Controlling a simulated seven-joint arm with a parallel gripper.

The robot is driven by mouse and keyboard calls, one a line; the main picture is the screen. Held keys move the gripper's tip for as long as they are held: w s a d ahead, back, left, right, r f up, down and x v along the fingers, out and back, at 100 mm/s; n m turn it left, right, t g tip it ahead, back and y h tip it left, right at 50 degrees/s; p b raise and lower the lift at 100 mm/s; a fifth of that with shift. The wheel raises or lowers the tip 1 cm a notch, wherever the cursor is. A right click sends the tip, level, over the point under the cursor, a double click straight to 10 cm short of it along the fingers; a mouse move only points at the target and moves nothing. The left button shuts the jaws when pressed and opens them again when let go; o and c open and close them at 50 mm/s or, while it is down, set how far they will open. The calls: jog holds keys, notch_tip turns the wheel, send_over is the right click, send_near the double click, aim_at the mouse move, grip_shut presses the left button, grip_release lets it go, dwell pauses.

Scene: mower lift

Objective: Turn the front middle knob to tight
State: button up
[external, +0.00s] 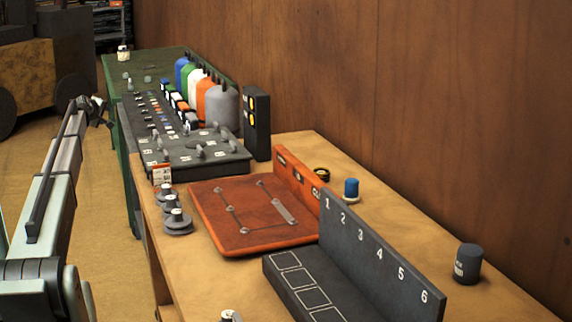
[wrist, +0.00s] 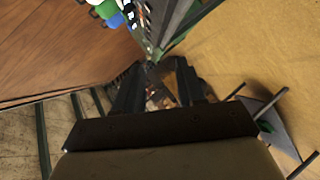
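A dark panel (external: 180,166) with several pale grey knobs and small white labels lies at the near end of the green bench. One knob (external: 200,151) stands near the middle of the panel's near side; I cannot tell its setting, and the labels are too small to read. My gripper (external: 98,108) is in the air left of the bench, well apart from the panel. In the wrist view, the two dark fingers of my gripper (wrist: 158,88) are spread with a gap between them, and no held thing shows. The knobs cannot be made out in the wrist view.
Several coloured bottles (external: 205,95) stand behind a row of switches (external: 158,112). A dark box with yellow lights (external: 257,122) stands right of the panel. A red board (external: 225,238), stacked grey discs (external: 173,212) and a numbered black rack (external: 375,255) occupy the wooden table.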

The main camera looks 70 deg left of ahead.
jog(key=w+d+m+h, duration=0.3)
jog(key=w, duration=0.4)
notch_tip(320, 180, up, 9)
jog(key=m+g+h, duration=0.5)
jog(key=m+h, duration=0.1)
jog(key=h, duration=0.3)
send_over(160, 141)
jog(key=f, duration=1.2)
jog(key=shift+a+f, duration=0.2)
jog(key=shift+f, duration=0.15)
grip_shut()
